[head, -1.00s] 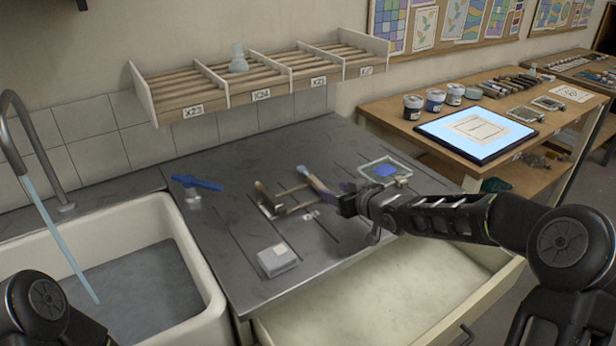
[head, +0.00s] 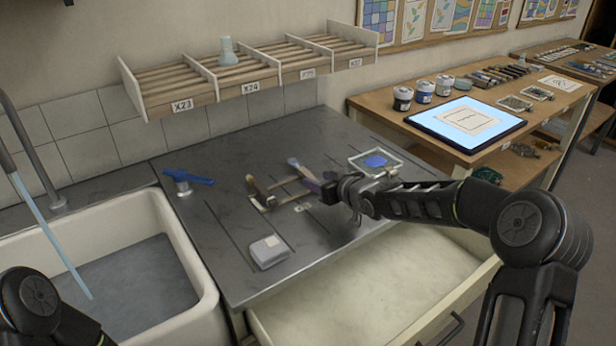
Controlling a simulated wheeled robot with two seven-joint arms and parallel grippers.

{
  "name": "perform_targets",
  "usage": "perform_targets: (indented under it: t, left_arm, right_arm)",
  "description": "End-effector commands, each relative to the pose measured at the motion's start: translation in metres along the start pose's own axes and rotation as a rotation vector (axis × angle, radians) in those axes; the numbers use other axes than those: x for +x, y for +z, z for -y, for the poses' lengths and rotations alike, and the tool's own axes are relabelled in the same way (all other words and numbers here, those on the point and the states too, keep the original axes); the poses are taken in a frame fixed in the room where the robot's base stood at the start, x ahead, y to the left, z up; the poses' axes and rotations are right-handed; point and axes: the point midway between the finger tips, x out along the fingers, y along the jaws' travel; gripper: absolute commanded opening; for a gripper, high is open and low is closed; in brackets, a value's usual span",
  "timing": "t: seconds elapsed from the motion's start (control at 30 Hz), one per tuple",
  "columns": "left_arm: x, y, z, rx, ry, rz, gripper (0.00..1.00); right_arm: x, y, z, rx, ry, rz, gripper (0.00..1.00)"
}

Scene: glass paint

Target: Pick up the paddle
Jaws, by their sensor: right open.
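A low wooden rest (head: 283,193) lies on the grey worktop. Two tools lean on it: a dark wooden-handled one (head: 256,188) at its left and one with a pale blue tip and purple lower part (head: 301,172) at its right. I cannot tell for certain which is the paddle. My right gripper (head: 328,192) is open, just right of the purple part; its fingers are small and dark, and I cannot tell whether they touch it. My left gripper is out of view; only part of my left arm shows at bottom left.
A blue-handled item (head: 190,179) stands left, by the sink (head: 205,290). A grey box (head: 268,252) sits in front. A glass tray (head: 390,157) with blue paint lies behind my right arm. An open drawer (head: 400,275) juts out in front. A slatted shelf (head: 230,87) hangs above.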

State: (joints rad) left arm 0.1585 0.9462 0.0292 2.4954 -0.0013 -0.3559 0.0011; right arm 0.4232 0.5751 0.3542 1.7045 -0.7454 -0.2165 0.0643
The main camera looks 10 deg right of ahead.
Motion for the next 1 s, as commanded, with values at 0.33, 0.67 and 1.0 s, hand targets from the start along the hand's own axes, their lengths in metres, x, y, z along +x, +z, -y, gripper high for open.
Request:
perform_targets:
  t: [0.33,0.67,1.0]
  left_arm:
    - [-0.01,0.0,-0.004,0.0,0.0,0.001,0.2]
    - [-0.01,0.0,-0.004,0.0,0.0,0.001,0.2]
    - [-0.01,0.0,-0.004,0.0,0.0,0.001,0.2]
  right_arm:
    - [0.041,-0.003,0.002,0.0,-0.001,0.0,0.45]
    - [0.041,-0.003,0.002,-0.001,0.0,0.0,0.45]
    - [0.041,-0.003,0.002,-0.001,0.0,0.0,0.39]
